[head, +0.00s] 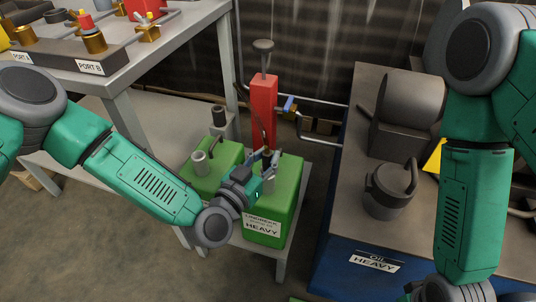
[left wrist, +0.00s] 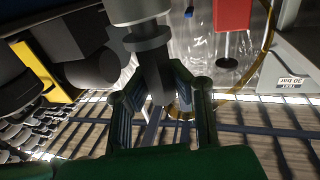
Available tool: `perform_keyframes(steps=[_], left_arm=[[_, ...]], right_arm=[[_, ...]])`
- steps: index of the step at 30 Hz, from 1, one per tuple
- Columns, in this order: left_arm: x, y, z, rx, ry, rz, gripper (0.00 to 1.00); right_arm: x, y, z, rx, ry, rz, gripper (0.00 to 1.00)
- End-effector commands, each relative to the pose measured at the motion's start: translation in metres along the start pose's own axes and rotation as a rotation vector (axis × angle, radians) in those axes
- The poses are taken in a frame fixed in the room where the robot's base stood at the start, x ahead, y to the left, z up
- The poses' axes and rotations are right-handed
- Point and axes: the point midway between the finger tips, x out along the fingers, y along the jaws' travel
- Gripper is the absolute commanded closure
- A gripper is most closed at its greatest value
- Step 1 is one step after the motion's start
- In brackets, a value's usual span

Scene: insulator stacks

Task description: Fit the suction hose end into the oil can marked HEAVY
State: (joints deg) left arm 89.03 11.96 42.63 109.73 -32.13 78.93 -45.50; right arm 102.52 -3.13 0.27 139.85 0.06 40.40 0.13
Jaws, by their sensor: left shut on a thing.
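The green oil can (head: 285,205) with the HEAVY label stands on a low stand in the middle of the head view. My left gripper (head: 264,167) is over its top and hides much of its opening. The gripper is shut on the suction hose end; the thin amber hose (head: 264,128) runs down to it. In the left wrist view the fingers (left wrist: 168,95) close around a grey piece below a grey collared cylinder (left wrist: 145,35). I cannot tell whether the end is inside the opening. The amber hose (left wrist: 266,45) curves behind the fingers. My right gripper is out of view.
A second green can (head: 222,155) with a grey spout stands just left. A red pump column (head: 263,100) with a blue valve handle (head: 288,103) rises behind. A bench (head: 125,65) is upper left.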

Motion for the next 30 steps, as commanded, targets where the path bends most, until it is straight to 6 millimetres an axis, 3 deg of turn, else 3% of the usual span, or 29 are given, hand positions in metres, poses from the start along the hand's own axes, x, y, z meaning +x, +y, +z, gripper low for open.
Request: perform_keyframes(steps=[5, 6, 8, 20, 23, 30], left_arm=[[0.000, 0.000, 0.005, 0.000, 0.001, 0.000, 1.00], [0.000, 0.000, 0.005, 0.000, 0.001, 0.000, 0.82], [0.000, 0.000, 0.004, 0.000, 0.001, 0.000, 0.61], [-0.005, 0.000, 0.005, 0.000, -0.001, 0.000, 0.61], [-0.018, 0.000, 0.006, -0.001, -0.002, 0.000, 0.61], [-0.069, 0.000, 0.006, -0.002, -0.004, 0.001, 0.61]], right_arm=[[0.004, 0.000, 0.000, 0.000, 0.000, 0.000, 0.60], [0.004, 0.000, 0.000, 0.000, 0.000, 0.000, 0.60], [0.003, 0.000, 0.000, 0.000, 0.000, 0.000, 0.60], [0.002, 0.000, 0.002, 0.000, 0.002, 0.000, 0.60], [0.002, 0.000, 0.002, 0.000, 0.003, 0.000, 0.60], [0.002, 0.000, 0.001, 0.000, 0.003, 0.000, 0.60]])
